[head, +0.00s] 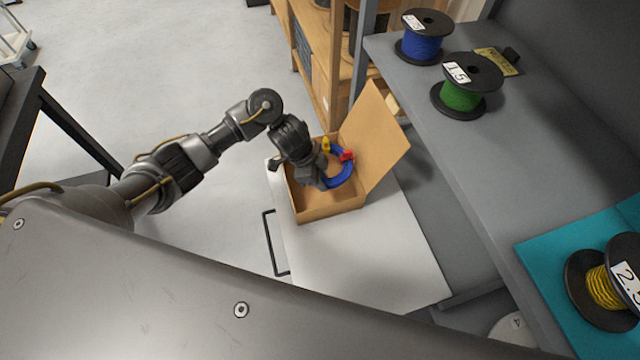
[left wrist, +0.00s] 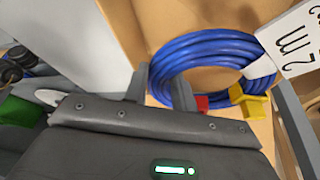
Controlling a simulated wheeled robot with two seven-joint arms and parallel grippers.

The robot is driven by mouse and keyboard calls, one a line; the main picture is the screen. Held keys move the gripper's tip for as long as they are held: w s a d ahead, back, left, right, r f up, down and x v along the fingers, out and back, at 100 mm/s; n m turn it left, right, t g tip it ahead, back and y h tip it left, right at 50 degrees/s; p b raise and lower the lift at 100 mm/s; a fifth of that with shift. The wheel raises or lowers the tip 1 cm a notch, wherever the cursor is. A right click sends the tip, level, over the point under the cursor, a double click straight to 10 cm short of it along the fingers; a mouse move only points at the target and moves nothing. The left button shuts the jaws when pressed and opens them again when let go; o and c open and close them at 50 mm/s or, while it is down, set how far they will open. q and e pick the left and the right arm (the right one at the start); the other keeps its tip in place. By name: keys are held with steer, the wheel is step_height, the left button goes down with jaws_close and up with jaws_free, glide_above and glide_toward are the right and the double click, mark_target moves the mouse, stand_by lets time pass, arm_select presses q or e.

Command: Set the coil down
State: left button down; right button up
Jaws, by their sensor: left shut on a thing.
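The coil (head: 341,172) is a ring of blue cable with a red and a yellow end piece. It is inside or just over the open cardboard box (head: 330,213); I cannot tell whether it touches the floor of the box. My left gripper (head: 322,180) is shut on the coil's left side. In the left wrist view the coil (left wrist: 212,48) appears beyond the dark fingers, with a white "2 m" tag (left wrist: 298,38). The fingers and arm hide part of the coil. My right gripper is not in view.
The box stands on a white cart top (head: 375,255), its flap (head: 375,130) raised on the right. A grey bench at right holds a blue reel (head: 422,45), a green reel (head: 461,95) and a yellow reel (head: 603,288) on a teal mat (head: 545,265). A wooden shelf (head: 325,60) stands behind.

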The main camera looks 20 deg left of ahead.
arm_select(q)
steer(key=b, duration=0.2)
glide_above(325, 202)
steer(key=a, duration=0.1)
step_height(325, 202, down, 5)
steer(key=shift+a+f, duration=0.15)
steer(key=shift+f, duration=2.3)
steer(key=shift+f+b, duration=0.1)
steer(key=shift+b, duration=0.25)
steer(key=c, duration=1.1)
jaws_free()
steer(key=shift+f, duration=0.1)
steer(key=shift+c, duration=0.2)
